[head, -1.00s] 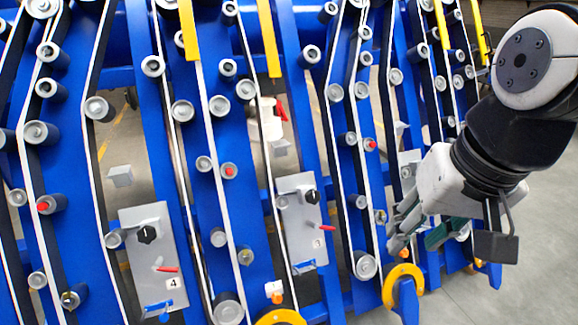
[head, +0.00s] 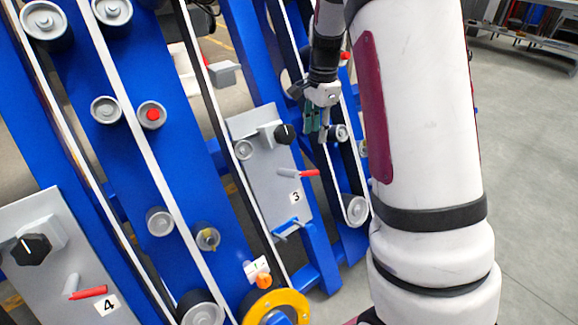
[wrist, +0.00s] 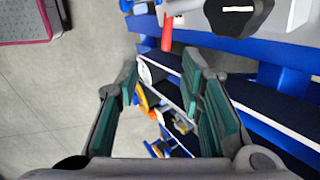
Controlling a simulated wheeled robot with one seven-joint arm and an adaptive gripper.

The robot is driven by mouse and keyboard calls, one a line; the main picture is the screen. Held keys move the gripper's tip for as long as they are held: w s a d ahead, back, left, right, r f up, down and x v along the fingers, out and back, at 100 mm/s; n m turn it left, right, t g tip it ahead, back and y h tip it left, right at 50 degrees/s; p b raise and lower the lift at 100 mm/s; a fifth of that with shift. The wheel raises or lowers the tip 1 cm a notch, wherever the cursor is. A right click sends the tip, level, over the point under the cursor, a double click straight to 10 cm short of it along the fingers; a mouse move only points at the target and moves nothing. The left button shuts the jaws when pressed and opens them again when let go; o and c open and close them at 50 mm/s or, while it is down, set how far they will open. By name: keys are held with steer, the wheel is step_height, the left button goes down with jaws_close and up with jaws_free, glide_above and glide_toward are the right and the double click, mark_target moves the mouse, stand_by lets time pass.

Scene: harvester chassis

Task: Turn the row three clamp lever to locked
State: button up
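The grey row three panel (head: 262,160), marked 3, stands mid-left in the head view. It carries a black knob (head: 284,133), a lever with a red handle (head: 309,173) pointing right, and a blue lever (head: 290,229) at its lower edge. I cannot tell by looks which one is the clamp lever. My gripper (head: 314,124) is just right of the panel's upper part, apart from the levers. In the wrist view my gripper (wrist: 160,78) is open and empty. Beyond its fingertips show a red handle (wrist: 167,31) and a black knob (wrist: 240,8); no number is readable there.
The row four panel (head: 65,262) stands at the lower left, with its own knob and red handle. Blue frames with belts and rollers (head: 160,222) crowd around. A yellow-rimmed wheel (head: 275,308) is at the bottom. The floor (head: 530,180) is clear on the right.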

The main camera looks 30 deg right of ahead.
mark_target(307, 174)
steer(key=shift+m, duration=0.3)
steer(key=f+b, duration=0.1)
steer(key=f, duration=0.4)
steer(key=w+f+b, duration=0.1)
steer(key=f+b, duration=0.1)
steer(key=f, duration=0.3)
steer(key=f+b, duration=0.2)
steer(key=f, duration=0.3)
steer(key=shift+w+d+f, duration=0.25)
steer(key=shift+w+f, duration=0.05)
steer(key=shift+w, duration=0.05)
jaws_close()
